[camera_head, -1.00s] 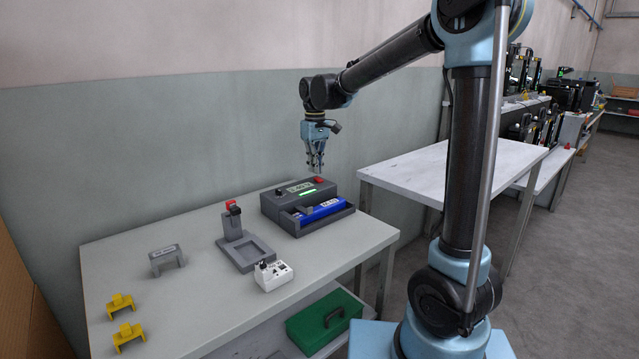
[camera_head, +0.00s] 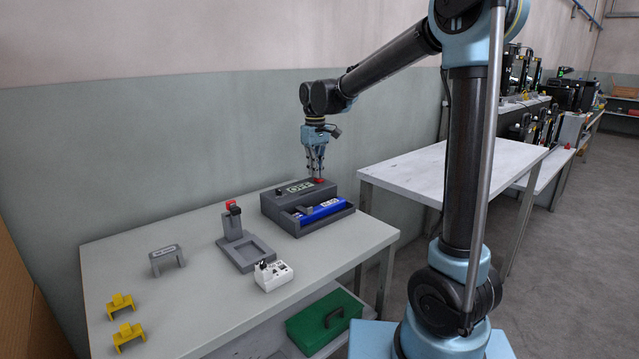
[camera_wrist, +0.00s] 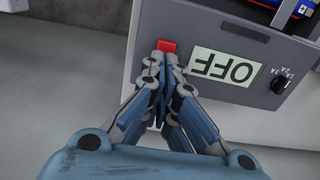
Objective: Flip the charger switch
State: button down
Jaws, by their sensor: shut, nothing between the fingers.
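The charger (camera_head: 284,201) is a dark grey box near the back right of the table, with a blue battery (camera_head: 321,210) in its front bay. Its red switch (camera_wrist: 167,46) sits at one end of the top face, beside a label (camera_wrist: 222,66) reading OFF. My gripper (camera_wrist: 160,60) is shut and empty, its fingertips right at the red switch. In the head view my gripper (camera_head: 317,178) points down onto the charger's right end. The fingertips partly hide the switch; I cannot tell whether they press on it.
On the table (camera_head: 190,315) stand a grey stand with a red-topped post (camera_head: 233,222), a white device (camera_head: 272,275), a grey bracket (camera_head: 167,260) and two yellow clips (camera_head: 121,306). A green toolbox (camera_head: 323,320) is on the lower shelf. A wall rises close behind.

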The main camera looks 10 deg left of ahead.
notch_tip(320, 180, up, 6)
jog(key=shift+r, duration=0.25)
dwell(0.5)
jog(key=shift+s+d, duration=0.1)
jog(key=shift+d, duration=0.25)
jog(key=s+d+f+m, duration=0.1)
jog(key=s+d, duration=0.3)
jog(key=d, duration=0.3)
jog(key=s+d+f+m+t, duration=0.1)
jog(key=s+d+f+m, duration=0.15)
jog(key=d, duration=0.45)
jog(key=s+d+m, duration=0.1)
jog(key=s+d, duration=0.3)
jog(key=d, duration=0.3)
jog(key=s+d+f+m+t, duration=0.1)
jog(key=s+d+f+m, duration=0.4)
jog(key=s+d+f, duration=0.7)
jog(key=s+f, duration=0.3)
jog(key=s, duration=0.1)
jog(key=shift+s+d+f, duration=0.2)
jog(key=shift+s+f, duration=0.05)
jog(key=shift+f, duration=0.15)
